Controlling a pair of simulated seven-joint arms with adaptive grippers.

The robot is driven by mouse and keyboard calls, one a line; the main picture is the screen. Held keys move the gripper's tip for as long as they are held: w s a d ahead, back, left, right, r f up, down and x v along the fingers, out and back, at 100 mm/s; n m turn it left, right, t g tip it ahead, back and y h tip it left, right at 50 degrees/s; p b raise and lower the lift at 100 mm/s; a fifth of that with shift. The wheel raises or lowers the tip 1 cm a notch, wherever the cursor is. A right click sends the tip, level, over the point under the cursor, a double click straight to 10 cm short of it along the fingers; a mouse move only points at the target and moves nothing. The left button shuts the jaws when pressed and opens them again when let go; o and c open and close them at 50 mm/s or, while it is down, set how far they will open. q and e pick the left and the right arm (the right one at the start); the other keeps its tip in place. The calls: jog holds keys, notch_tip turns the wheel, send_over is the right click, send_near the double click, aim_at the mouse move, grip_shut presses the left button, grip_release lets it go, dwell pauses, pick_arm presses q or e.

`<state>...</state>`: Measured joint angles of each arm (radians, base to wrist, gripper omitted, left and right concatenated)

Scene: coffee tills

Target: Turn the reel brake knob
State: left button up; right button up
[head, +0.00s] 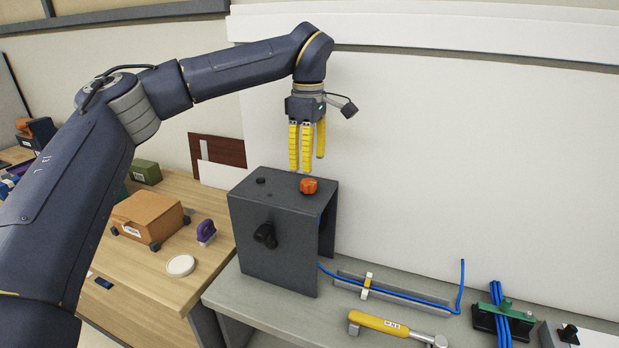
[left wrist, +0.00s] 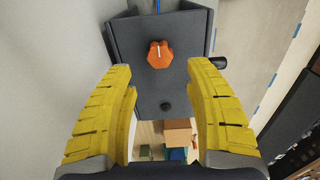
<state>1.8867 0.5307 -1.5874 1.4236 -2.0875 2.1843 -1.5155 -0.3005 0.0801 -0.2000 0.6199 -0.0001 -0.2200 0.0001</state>
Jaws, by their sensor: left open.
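The orange knob (head: 309,186) sits on top of a dark grey box-shaped housing (head: 275,245), near the right side of its top face. In the left wrist view the orange knob (left wrist: 161,54) shows beyond the fingertips, with a white mark on it. My left gripper (head: 306,165) has yellow fingers pointing down above the housing, close over the knob and apart from it. It is open and empty, and in the left wrist view the fingers (left wrist: 165,80) are spread wide. My right gripper is in neither view.
A black knob (head: 265,236) sticks out of the housing's front. A blue cable (head: 400,294) runs right along a grey channel. A yellow-handled tool (head: 380,324) lies on the bench. A cardboard box (head: 148,217) and purple-handled item (head: 206,232) stand on the wooden table. A white wall stands behind.

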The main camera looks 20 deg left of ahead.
aim_at(308, 181)
pick_arm(q)
notch_tip(308, 181, down, 7)
jog(key=shift+r, duration=0.15)
jog(key=c, duration=0.8)
